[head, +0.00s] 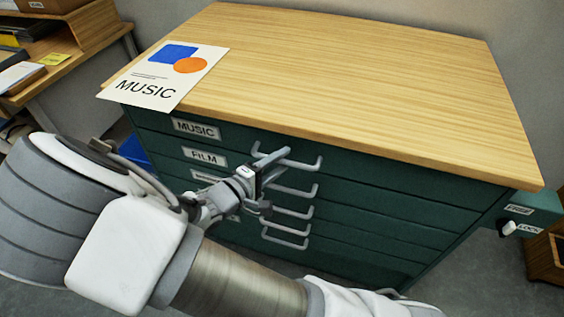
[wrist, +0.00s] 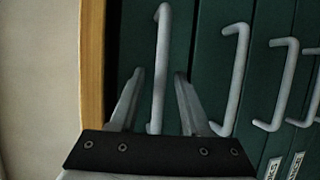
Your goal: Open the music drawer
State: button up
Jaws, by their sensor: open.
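The music drawer (head: 239,138) is the top drawer of a dark green cabinet, with a "MUSIC" label (head: 196,128) at its left. Its front looks flush with the drawers below, so it appears closed. Its grey bar handle (head: 305,164) is partly hidden by my gripper (head: 270,163) in the head view. In the wrist view my gripper (wrist: 159,74) is open, with one finger on each side of the top handle (wrist: 160,50), which lies next to the wooden top's edge. Gaps show between handle and fingers; I cannot tell how deep the handle sits between them.
Lower drawers with similar handles sit below, the second labelled "FILM" (head: 204,156). A "MUSIC" poster (head: 165,75) lies on the wooden top (head: 340,70). A green side box (head: 540,212) at the right has a pale lever (head: 507,228) by a "LOCK" label. A desk stands at the left.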

jog(key=shift+w+d+f, duration=0.1)
jog(key=shift+w+d, duration=0.2)
jog(key=shift+c, duration=0.3)
grip_shut()
dwell(1.0)
